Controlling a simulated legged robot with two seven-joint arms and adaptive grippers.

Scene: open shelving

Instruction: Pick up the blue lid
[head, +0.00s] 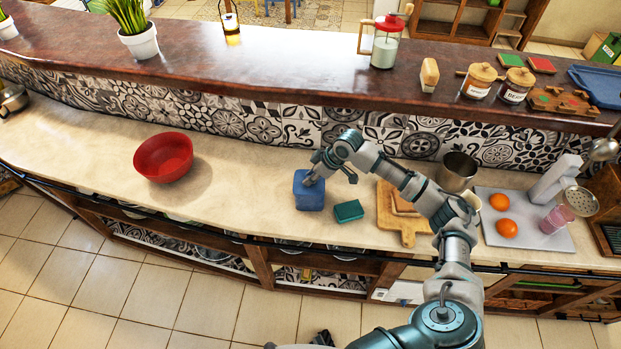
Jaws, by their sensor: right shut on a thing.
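The blue lid (309,196) is a squarish blue piece at the counter's middle, in the head view. My right gripper (312,179) reaches in from the right and is shut on its upper edge. The fingers cover part of that edge. I cannot tell whether the lid touches the counter. A small teal block (348,211) lies just right of it, apart from it. My left gripper is not in view.
A red bowl (164,158) stands to the left on the pale counter (235,185). Wooden boards (398,222), a metal pot (457,172) and a grey tray (527,238) with oranges are to the right. The counter between bowl and lid is clear. A raised dark ledge (280,62) runs behind.

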